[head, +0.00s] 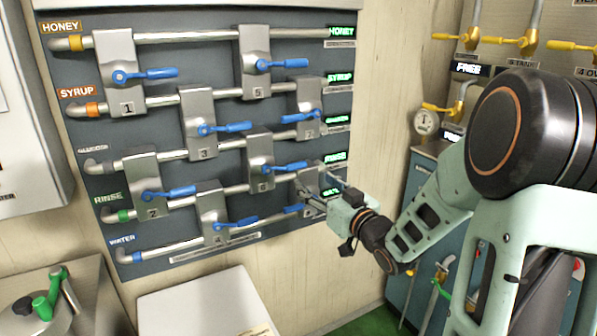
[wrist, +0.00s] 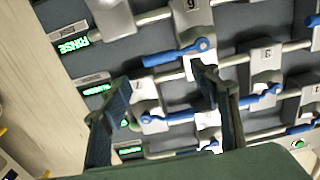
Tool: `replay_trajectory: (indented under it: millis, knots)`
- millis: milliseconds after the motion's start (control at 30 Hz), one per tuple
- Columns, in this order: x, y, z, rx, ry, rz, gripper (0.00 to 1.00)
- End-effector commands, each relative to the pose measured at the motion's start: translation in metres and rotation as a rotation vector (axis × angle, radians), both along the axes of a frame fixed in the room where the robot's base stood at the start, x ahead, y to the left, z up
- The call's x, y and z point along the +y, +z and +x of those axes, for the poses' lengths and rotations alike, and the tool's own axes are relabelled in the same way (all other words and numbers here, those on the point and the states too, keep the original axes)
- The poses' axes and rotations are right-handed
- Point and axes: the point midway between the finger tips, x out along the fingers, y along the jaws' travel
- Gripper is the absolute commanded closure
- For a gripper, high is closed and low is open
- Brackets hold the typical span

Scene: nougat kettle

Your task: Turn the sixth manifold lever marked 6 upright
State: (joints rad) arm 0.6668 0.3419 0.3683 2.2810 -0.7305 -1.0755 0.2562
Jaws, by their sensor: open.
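The lever marked 6 (head: 285,167) is blue and lies roughly level on its grey valve body (head: 260,150), its handle pointing right in the head view. In the wrist view, which is upside down, lever 6 (wrist: 175,54) points left from its hub, with the 6 just above. My gripper (head: 322,188) is open and empty, right of and below lever 6 in the head view. In the wrist view my fingertips (wrist: 160,72) straddle the handle's span in the picture, one near the hub; contact cannot be told. My gripper partly hides the lower right valve.
Levers 5 (head: 280,64), 3 (head: 225,128) and 4 (head: 235,222) share the dark panel. A white box top (head: 205,305) stands below, and a blue cabinet (head: 425,170) at right.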

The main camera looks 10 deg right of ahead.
Motion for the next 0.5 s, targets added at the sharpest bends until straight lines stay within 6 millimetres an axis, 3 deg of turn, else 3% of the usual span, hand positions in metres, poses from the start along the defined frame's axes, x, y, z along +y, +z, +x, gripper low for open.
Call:
replay_trajectory:
  millis: [500]
  knots:
    - [0.027, 0.001, 0.083, 0.0, 0.001, -0.001, 0.44]
